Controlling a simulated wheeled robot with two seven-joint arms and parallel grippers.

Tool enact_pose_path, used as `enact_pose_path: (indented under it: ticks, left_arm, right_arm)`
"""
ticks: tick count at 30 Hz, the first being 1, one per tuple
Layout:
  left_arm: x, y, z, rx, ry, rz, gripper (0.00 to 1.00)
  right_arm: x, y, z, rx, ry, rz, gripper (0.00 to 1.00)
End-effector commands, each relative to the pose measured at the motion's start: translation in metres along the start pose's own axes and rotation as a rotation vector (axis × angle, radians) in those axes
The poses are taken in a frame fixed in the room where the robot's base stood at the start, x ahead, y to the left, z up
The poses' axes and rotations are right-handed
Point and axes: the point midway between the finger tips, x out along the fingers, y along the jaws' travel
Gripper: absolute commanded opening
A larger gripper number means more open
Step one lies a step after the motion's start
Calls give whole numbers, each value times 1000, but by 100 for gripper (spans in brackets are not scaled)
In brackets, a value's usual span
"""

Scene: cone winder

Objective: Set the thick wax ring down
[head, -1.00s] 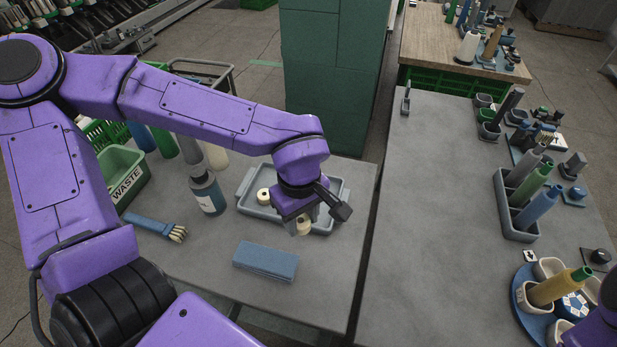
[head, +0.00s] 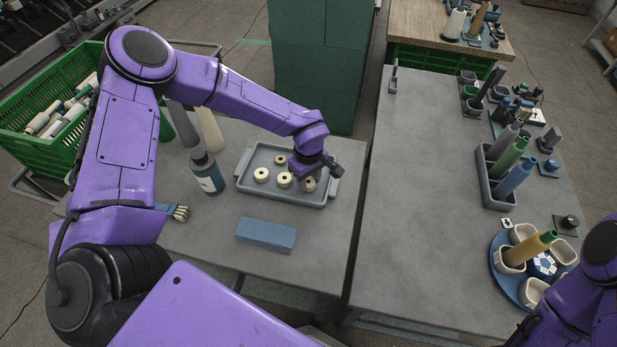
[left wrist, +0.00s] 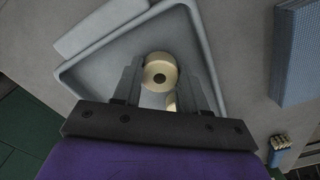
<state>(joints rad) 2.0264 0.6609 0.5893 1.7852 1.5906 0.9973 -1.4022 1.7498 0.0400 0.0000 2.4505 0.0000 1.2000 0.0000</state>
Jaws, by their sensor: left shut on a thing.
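My left gripper (head: 309,178) is shut on a thick cream wax ring (head: 309,184) at the right end of a grey tray (head: 245,187). In the left wrist view the ring (left wrist: 160,72) sits between the two fingers, its dark hole facing the camera. Whether it touches the tray floor cannot be told. Other cream rings lie in the tray: one at the left (head: 261,175), one at the back (head: 280,159) and one in the middle (head: 284,180), close to the gripper. Part of another ring (left wrist: 171,102) shows behind a finger. My right gripper is out of view.
A blue block (head: 266,235) lies in front of the tray. A dark bottle (head: 207,173) and a brush (head: 178,211) are to its left. A green crate (head: 40,150) stands far left.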

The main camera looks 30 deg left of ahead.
Motion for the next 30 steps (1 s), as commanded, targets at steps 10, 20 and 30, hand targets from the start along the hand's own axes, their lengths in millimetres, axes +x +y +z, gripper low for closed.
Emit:
enact_pose_path:
  ticks: [10, 20, 30]
  left_arm:
    - [6, 0, 0, 0, 0, 1, 13]
    - [7, 0, 0, 0, 1, 1, 67]
    - [-34, 2, -1, -1, 1, 9, 67]
  right_arm:
    - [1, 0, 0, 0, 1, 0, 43]
    - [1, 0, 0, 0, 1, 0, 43]
    - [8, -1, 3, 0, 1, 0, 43]
